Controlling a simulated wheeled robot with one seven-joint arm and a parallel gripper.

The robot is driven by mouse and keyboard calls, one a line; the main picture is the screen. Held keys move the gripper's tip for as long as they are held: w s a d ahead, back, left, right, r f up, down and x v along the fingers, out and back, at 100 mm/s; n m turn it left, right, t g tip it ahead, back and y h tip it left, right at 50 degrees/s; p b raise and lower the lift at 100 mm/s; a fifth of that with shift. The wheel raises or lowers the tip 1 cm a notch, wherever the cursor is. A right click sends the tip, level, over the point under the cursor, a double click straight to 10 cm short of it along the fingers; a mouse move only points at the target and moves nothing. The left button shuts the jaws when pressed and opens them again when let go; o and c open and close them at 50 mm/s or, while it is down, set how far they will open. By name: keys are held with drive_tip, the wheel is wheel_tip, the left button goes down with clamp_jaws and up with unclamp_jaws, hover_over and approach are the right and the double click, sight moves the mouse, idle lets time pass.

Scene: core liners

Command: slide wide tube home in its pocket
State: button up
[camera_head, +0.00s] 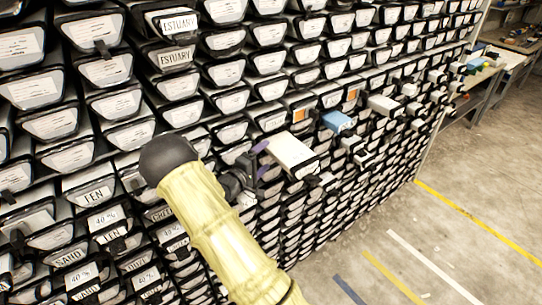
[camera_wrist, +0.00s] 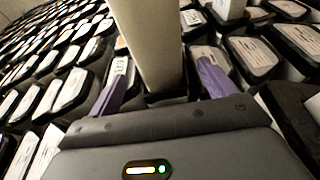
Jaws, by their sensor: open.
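A wide cream tube (camera_head: 290,151) sticks out of the rack of pockets, right of the middle in the head view. In the wrist view the tube (camera_wrist: 148,45) stands as a long pale box in the middle, its near end close to the palm. My gripper (camera_head: 263,160) is at the tube's left side in the head view. Its two purple fingers are open, and in the wrist view my gripper (camera_wrist: 160,85) has one finger on each side of the tube, with gaps showing. The pocket's mouth is hard to make out.
The rack is filled with dark-rimmed pockets with white labels. A blue tube (camera_head: 337,121) and a white tube (camera_head: 383,104) also stick out, further along to the right. A workbench (camera_head: 480,75) stands at the far right. The floor (camera_head: 460,190) there is clear, with painted lines.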

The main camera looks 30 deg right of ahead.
drive_tip(key=b+v, duration=0.2)
drive_tip(key=v, duration=0.8)
drive_tip(key=shift+s+a+b, duration=0.2)
drive_tip(key=shift+a+b, duration=0.1)
drive_tip(key=shift+b, duration=0.1)
